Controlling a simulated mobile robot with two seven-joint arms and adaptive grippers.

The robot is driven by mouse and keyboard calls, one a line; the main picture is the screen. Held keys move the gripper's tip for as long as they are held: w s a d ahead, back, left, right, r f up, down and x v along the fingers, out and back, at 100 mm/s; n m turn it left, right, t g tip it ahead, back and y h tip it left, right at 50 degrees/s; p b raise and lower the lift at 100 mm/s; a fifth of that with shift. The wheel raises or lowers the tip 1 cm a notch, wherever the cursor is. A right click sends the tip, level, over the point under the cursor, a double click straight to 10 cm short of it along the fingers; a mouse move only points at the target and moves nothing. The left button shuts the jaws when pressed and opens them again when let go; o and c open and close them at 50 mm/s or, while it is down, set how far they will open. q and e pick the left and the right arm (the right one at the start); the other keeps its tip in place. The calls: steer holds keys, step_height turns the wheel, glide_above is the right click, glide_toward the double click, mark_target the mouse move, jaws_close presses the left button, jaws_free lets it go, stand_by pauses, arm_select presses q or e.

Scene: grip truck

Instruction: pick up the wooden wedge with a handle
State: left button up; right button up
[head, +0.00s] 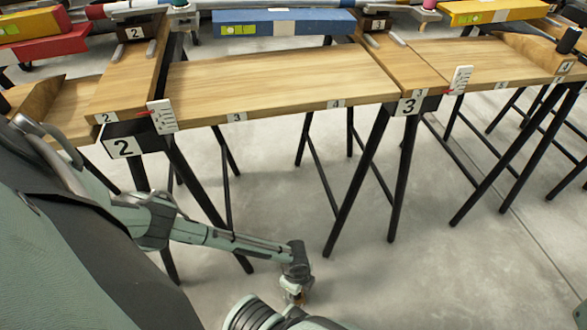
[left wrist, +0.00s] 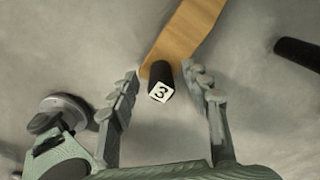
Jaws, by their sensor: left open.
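In the left wrist view, the wooden wedge (left wrist: 190,27) runs from the top edge down to a black handle (left wrist: 158,72), whose end bears a white label with a 3. My left gripper (left wrist: 160,73) is open, with one finger on each side of the handle; contact with it is not clear. In the head view, my left gripper (head: 296,292) hangs low over the grey floor in front of the table. Most of this wedge is not visible there. My right gripper is not in view.
The table (head: 285,80) has wooden boards, black legs and white number labels. A blue box (head: 283,22) stands at its back edge. Another wedge with a black handle (head: 568,40) lies at the right. Floor right of my left gripper (head: 420,280) is clear.

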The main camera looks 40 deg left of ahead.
arm_select(q)
steer(key=shift+c, duration=0.4)
jaws_close()
